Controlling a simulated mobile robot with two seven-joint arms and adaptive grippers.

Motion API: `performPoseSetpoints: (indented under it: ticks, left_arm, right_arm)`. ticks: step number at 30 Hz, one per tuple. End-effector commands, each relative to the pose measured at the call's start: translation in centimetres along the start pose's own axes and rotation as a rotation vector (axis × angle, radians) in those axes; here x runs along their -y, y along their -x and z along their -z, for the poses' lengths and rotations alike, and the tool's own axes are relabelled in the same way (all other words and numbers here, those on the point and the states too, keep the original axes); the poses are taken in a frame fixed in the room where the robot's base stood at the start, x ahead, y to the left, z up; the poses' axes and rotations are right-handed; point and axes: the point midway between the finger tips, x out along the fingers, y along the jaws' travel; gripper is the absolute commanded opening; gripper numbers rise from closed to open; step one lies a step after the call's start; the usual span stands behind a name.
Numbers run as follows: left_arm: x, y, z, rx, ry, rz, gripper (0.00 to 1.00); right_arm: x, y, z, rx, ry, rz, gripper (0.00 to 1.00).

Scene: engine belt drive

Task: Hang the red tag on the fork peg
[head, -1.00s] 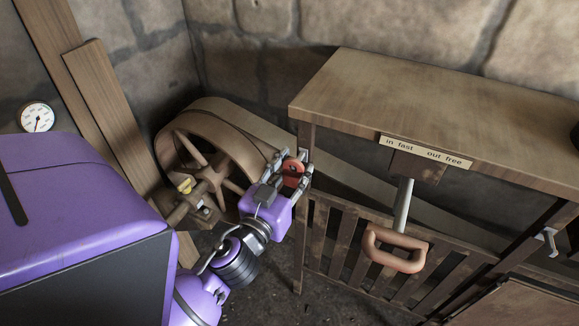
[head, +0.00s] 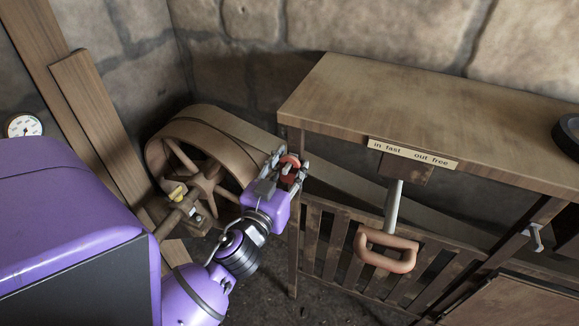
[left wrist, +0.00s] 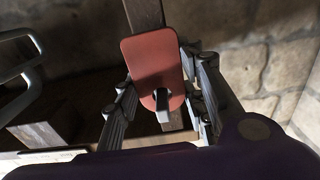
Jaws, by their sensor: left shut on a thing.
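The red tag (head: 289,162) is held in my left gripper (head: 287,170), in front of the belt near the large wheel. In the left wrist view the tag (left wrist: 150,62) is a flat, rounded red plate between the fingers of the left gripper (left wrist: 163,98). A dark grey stub (left wrist: 163,104) shows at the tag's lower part; I cannot tell whether it is a peg or passes through the tag. A pale hook-shaped piece (head: 535,237) sits on the bench's right leg. I cannot clearly identify the fork peg. My right gripper is not in view.
The wooden bench (head: 420,110) has a label (head: 413,153) reading "in fast" and "out free". A lever with a copper loop handle (head: 387,262) hangs below it, before a slatted guard (head: 340,240). The belt wheel (head: 200,185) stands left of the bench leg (head: 295,215).

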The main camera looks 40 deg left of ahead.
Motion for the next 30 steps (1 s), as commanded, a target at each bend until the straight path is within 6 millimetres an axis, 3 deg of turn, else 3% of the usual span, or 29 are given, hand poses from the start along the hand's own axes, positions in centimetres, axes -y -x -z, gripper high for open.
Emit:
performPoseSetpoints:
  ticks: [9, 10, 14, 25, 30]
  left_arm:
    - [0.0, 0.0, 0.0, 0.0, 0.0, 0.0, 0.2]
    - [0.0, 0.0, 0.0, 0.0, 0.0, 0.0, 0.41]
    - [0.0, 0.0, 0.0, 0.0, -0.001, 0.0, 0.58]
    - [0.0, 0.3, -0.1, 0.001, 0.0, 0.0, 0.59]
    - [0.1, 2.6, -0.2, 0.004, 0.002, 0.002, 0.59]
  right_arm:
    - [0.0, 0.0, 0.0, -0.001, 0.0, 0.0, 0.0]
    - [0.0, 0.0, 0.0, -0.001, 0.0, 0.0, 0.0]
    - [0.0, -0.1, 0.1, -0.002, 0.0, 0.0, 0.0]
    - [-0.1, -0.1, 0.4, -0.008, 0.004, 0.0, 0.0]
    - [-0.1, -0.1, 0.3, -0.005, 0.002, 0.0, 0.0]
